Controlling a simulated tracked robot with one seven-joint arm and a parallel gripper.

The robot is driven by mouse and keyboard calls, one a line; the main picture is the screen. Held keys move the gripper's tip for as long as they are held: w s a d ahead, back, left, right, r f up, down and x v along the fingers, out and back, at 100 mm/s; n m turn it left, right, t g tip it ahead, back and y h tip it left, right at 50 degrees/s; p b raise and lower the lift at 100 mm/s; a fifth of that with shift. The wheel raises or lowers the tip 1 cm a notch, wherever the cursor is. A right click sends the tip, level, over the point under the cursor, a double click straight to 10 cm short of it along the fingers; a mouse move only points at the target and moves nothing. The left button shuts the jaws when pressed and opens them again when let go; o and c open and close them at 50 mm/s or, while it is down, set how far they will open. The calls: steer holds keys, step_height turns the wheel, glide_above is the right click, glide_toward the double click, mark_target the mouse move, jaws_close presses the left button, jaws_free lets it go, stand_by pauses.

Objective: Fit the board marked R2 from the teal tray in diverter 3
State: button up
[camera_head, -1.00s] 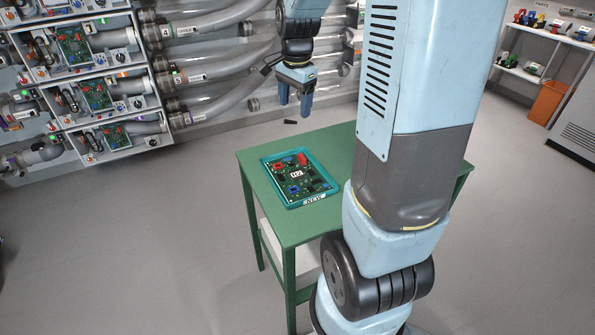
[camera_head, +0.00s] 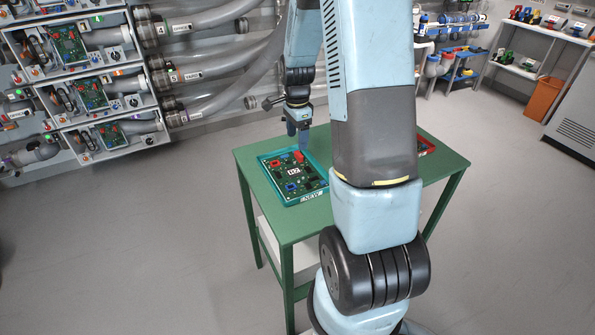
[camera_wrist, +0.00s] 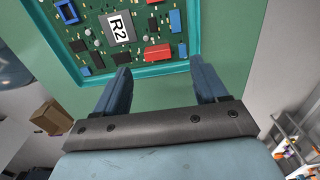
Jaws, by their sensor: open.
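The board marked R2 (camera_head: 292,181) is green, with red and blue parts and a white label. It lies in the teal tray (camera_head: 277,201), tagged NEW, on the green table. In the wrist view the board (camera_wrist: 90,32) and the tray's near rim (camera_wrist: 150,70) show ahead of my fingers. My gripper (camera_head: 299,140) is open and empty at the tray's far edge; its two blue fingers also show in the wrist view (camera_wrist: 163,80). Diverter panels with boards stand stacked at left: upper (camera_head: 68,45), middle (camera_head: 93,93) and lower (camera_head: 112,134). I cannot read which is 3.
A red tray (camera_head: 427,146) on the table (camera_head: 260,222) is partly hidden behind my arm. Grey hoses (camera_head: 215,70) run right from the panels. Shelves (camera_head: 520,62) and an orange bin (camera_head: 543,98) stand at back right. The floor at left is clear.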

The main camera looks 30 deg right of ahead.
mark_target(297, 154)
steer(key=shift+s+a+f, duration=0.1)
steer(key=shift+f, duration=1.5)
steer(key=shift+s+f, duration=0.1)
steer(key=shift+f, duration=1.45)
steer(key=c, duration=1.2)
steer(key=shift+r, duration=0.1)
steer(key=shift+c, duration=0.2)
steer(key=shift+r, duration=0.3)
step_height(297, 154, up, 2)
steer(key=shift+r, duration=0.1)
steer(key=s+d+r, duration=0.8)
steer(key=d+r, duration=0.2)
steer(key=d, duration=0.1)
steer(key=shift+s+d, duration=0.15)
